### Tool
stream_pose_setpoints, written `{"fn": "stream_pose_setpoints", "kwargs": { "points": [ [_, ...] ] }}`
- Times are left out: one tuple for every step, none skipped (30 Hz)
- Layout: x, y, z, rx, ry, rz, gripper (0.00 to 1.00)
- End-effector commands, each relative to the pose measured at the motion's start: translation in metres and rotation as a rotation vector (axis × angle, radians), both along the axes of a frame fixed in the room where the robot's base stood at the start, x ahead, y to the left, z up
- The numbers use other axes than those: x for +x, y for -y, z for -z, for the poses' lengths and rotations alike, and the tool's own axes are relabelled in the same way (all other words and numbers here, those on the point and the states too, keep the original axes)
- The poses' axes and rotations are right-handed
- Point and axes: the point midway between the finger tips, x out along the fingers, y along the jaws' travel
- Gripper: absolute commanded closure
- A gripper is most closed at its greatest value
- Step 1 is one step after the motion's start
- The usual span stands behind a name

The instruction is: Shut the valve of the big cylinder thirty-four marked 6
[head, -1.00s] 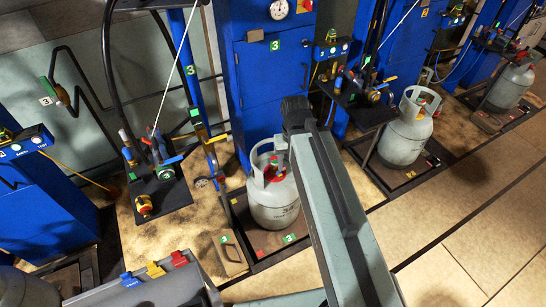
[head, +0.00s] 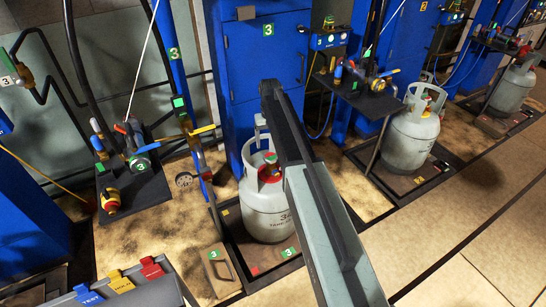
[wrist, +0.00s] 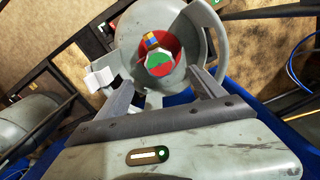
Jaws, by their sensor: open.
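A big grey cylinder (head: 265,205) stands on the scale at station 3. Its side lettering is partly hidden by my arm; only a "3" shows clearly. Its collar surrounds a valve (head: 270,160) with red and green parts. In the wrist view, a cylinder collar (wrist: 200,45) surrounds a round red-and-green valve top (wrist: 160,64), with a small blue, yellow and red piece beside it. My gripper (wrist: 162,82) is open, its fingers spread on either side below the valve, holding nothing. Contact with the collar cannot be told.
Another grey cylinder (head: 414,130) stands on the scale to the right. A black shelf (head: 134,197) with fittings and levers is at the left. A bin with blue, yellow and red tabs (head: 120,282) is at the lower left. Tan floor at the right is clear.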

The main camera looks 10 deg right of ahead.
Motion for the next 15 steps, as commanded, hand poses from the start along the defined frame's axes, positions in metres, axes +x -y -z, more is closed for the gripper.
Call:
{"fn": "stream_pose_setpoints", "kwargs": {
  "points": [
    [0.000,0.000,0.011,0.000,0.000,0.000,0.21],
    [0.000,0.000,0.015,0.000,0.000,0.000,0.21],
    [0.000,0.000,0.022,0.000,0.000,0.000,0.21],
    [0.000,0.000,0.027,0.000,0.000,0.000,0.21],
    [0.000,0.000,0.032,0.000,0.000,0.000,0.21],
    [0.000,0.000,0.040,0.000,0.000,0.000,0.21],
    [0.000,0.000,0.046,0.000,0.000,0.000,0.21],
    [0.000,-0.001,0.051,0.000,0.000,-0.001,0.21],
    [0.000,-0.001,0.058,0.000,0.000,-0.001,0.21],
    [0.000,-0.001,0.063,0.000,0.000,-0.001,0.21],
    [0.000,-0.001,0.067,0.000,0.000,-0.001,0.21],
    [0.000,-0.001,0.070,0.000,0.000,-0.001,0.21],
    [0.000,-0.001,0.072,0.000,0.000,-0.001,0.21],
    [0.000,-0.001,0.074,0.000,0.000,-0.001,0.21],
    [0.000,-0.001,0.074,0.000,0.000,-0.001,0.21]
  ]
}}
